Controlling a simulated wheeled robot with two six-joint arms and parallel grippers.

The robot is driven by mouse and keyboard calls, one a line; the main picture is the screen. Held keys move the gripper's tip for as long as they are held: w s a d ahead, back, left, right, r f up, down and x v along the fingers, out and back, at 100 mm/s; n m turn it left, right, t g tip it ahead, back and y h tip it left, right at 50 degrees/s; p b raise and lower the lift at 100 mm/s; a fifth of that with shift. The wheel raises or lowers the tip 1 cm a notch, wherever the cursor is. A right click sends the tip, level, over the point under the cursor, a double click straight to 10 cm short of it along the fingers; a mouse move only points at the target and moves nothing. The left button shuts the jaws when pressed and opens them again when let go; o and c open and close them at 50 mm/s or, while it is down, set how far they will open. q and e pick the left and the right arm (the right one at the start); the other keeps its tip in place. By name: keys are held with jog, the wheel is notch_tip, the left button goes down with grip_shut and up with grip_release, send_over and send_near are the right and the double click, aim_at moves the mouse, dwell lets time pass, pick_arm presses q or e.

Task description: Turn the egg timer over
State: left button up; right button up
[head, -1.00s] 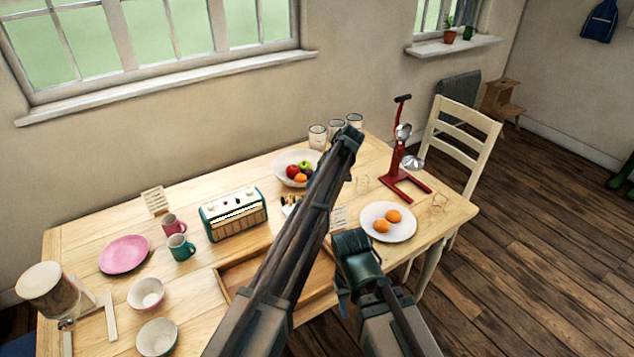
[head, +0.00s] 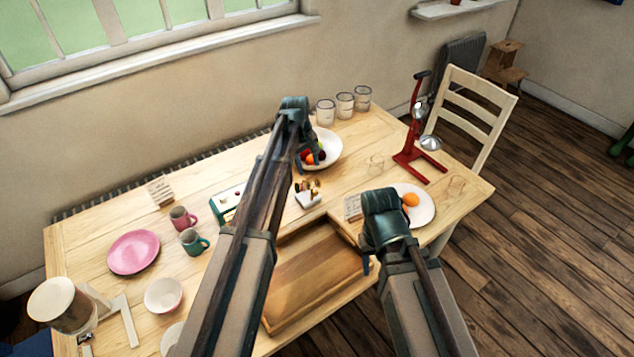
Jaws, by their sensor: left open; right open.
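I cannot pick out the egg timer with certainty. A small white holder (head: 308,200) with brown and yellowish pieces stands mid-table, and I cannot tell whether the timer is among them. My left gripper (head: 304,160) is open, its fingers pointing down in front of the fruit bowl (head: 331,143), behind the white holder in the picture. My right gripper (head: 366,264) is open, over the right side of the wooden tray (head: 310,275). My arms hide parts of the table, the tray and the radio.
A red stand (head: 408,158) and several jars (head: 345,104) stand at the back right. A plate with an orange fruit (head: 424,210) is partly behind my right arm. Mugs (head: 192,241), a pink plate (head: 134,251) and a radio (head: 225,204) are at the left.

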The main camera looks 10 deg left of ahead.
aim_at(314, 191)
pick_arm(q)
jog(key=shift+d, duration=0.1)
jog(key=f+b, duration=0.4)
jog(key=w+d+f+b, duration=0.1)
jog(key=f+b, duration=0.8)
jog(key=shift+w+d+f+b, duration=0.2)
jog(key=shift+w+f+b, duration=0.05)
jog(key=shift+f+b, duration=0.15)
jog(key=shift+r, duration=0.1)
jog(key=shift+c, duration=0.2)
grip_shut()
